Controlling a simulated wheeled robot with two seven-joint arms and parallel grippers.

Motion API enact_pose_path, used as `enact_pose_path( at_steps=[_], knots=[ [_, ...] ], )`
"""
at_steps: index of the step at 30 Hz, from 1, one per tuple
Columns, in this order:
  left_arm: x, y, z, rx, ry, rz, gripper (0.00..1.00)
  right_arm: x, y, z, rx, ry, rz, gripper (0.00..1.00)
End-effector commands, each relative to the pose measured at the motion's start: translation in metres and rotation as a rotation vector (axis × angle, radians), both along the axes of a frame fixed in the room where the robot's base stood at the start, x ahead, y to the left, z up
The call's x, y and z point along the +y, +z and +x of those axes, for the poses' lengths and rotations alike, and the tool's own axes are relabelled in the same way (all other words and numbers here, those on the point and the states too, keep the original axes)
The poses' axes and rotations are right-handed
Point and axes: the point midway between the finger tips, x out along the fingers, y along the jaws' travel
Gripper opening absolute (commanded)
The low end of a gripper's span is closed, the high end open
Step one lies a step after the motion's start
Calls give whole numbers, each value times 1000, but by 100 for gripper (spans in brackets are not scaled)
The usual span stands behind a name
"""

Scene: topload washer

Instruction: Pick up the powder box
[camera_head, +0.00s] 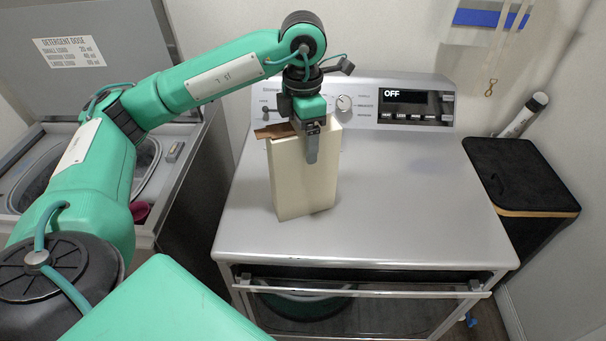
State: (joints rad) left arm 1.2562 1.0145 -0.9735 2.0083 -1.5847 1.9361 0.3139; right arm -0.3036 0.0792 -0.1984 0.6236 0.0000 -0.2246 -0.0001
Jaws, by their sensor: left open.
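The powder box (304,183) is a tall, plain cream box standing upright on top of the grey front-load machine, left of its middle. A brown flap shows at its open top left. My left gripper (311,146) points down at the box's top from above. One finger hangs in front of the box's near face; the other finger is hidden. The jaws are open, and I cannot tell whether they touch the box. My right gripper is not in view.
The grey machine (420,210) has a control panel (400,105) behind the box with knobs and a display reading OFF. Its top is clear to the right. An open topload washer (160,180) stands at left. A black bin (520,175) stands at right.

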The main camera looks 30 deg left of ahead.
Motion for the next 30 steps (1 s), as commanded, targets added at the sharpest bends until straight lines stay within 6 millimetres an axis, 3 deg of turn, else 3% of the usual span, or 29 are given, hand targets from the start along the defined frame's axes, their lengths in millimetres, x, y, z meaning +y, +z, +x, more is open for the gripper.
enact_pose_path(
  at_steps=[9,21,30],
  knots=[
    [0,-6,0,-1,0,0,76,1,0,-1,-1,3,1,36],
    [0,-5,0,-1,0,-1,0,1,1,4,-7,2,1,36],
    [0,-3,1,-5,1,-1,0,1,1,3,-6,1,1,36]
  ],
)
